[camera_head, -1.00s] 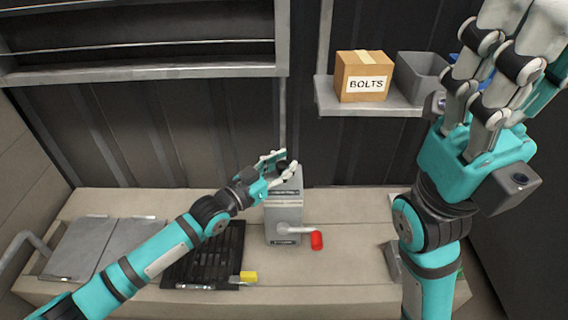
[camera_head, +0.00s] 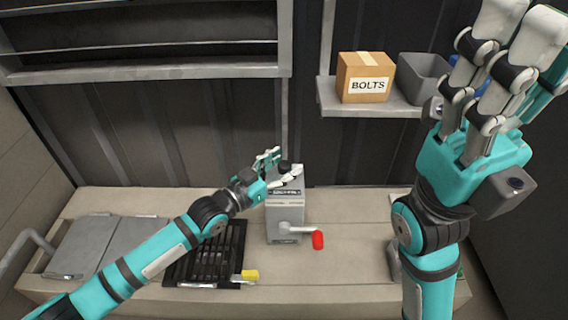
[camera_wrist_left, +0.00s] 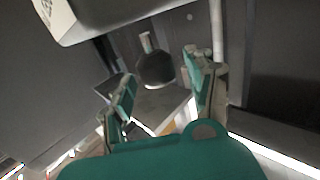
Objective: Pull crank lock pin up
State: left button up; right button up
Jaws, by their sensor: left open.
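The grey pump box (camera_head: 284,217) stands upright on the bench, with a crank ending in a red handle (camera_head: 318,240) on its front. A black round knob (camera_head: 285,166), which looks like the lock pin's head, sits on top of the box. My left gripper (camera_head: 280,163) is open at the top of the box, its fingers to either side of the knob. In the left wrist view the dark knob (camera_wrist_left: 155,68) shows beyond and between the spread fingers. I cannot tell whether they touch it. My right gripper (camera_head: 522,55) is raised at the right, open and empty.
A grated black tray (camera_head: 205,262) with a yellow piece (camera_head: 250,275) lies left of the box. Grey lidded panels (camera_head: 100,248) are farther left. A cardboard BOLTS box (camera_head: 365,77) and a grey bin (camera_head: 423,78) stand on a shelf.

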pick_arm(q)
jog(key=v, duration=1.1)
jog(key=shift+s+a, duration=0.15)
